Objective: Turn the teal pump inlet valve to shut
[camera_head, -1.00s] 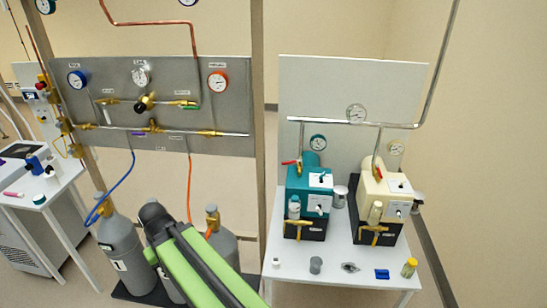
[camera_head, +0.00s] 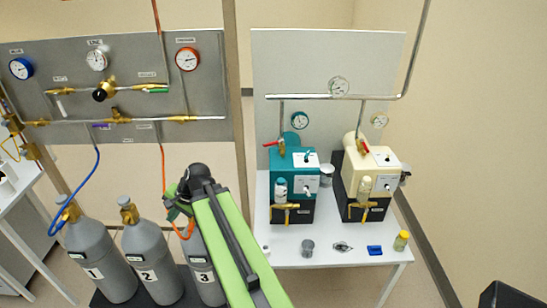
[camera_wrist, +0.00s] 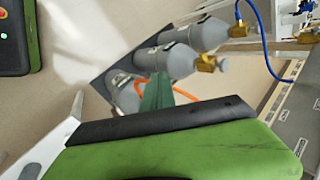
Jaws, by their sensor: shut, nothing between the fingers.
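The teal pump (camera_head: 293,180) stands on the white table, left of the cream pump. A vertical pipe enters it from above. A valve with a red lever (camera_head: 270,144) sits on that pipe; the lever sticks out to the left, roughly across the pipe. A brass fitting (camera_head: 285,207) is on the pump's front. My gripper shows in the wrist view (camera_wrist: 157,92) as dark green fingers, shut and empty, in front of the gas cylinders. It is well away from the teal pump, left of it in the head view.
The cream pump (camera_head: 368,180) has its own red-levered valve. A grey cup (camera_head: 307,247), a blue item (camera_head: 374,250) and a yellow-topped jar (camera_head: 401,240) stand at the table's front. Gas cylinders (camera_head: 150,262) and a gauge panel (camera_head: 210,100) are on the left.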

